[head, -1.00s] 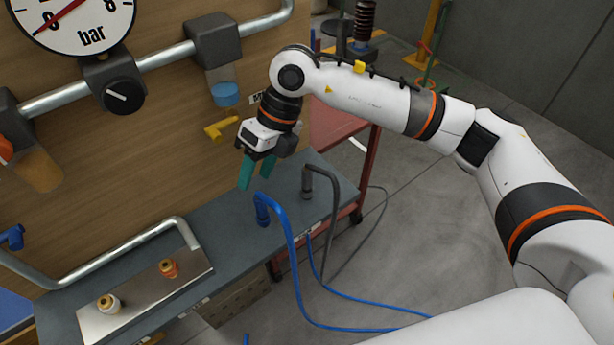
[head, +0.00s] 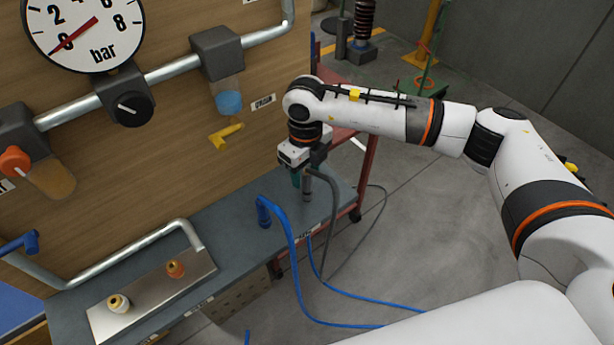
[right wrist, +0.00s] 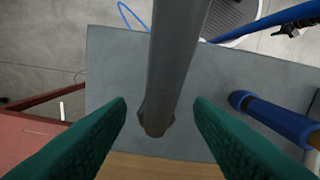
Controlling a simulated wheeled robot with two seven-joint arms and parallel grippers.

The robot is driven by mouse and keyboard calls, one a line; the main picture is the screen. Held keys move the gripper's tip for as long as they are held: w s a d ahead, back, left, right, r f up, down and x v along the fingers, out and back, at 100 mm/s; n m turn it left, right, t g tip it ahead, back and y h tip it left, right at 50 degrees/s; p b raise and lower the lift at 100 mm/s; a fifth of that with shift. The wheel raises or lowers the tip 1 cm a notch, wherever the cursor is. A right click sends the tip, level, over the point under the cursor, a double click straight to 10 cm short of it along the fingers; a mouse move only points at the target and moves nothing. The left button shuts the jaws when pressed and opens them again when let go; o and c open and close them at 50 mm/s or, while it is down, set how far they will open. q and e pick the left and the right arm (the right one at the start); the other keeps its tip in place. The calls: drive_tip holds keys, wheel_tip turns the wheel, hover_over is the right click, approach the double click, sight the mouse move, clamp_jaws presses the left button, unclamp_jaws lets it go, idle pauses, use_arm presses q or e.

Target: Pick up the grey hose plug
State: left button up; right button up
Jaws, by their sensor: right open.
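In the right wrist view the green fingers of the right gripper (right wrist: 160,118) are open, one on each side of the grey hose plug (right wrist: 158,105), with a gap visible on both sides. The plug's lower end is seen against the bench. My left gripper is not in view.
A yellow valve handle (head: 226,136) is on the wooden panel. A red cart (head: 368,170) stands behind.

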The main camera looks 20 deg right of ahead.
sight(307, 172)
drive_tip(key=shift+d+f+p, duration=0.15)
drive_tip(key=shift+f+p, duration=0.15)
drive_tip(key=shift+f, duration=1.25)
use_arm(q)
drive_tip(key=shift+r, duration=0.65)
use_arm(e)
drive_tip(key=shift+c, duration=0.3)
clamp_jaws()
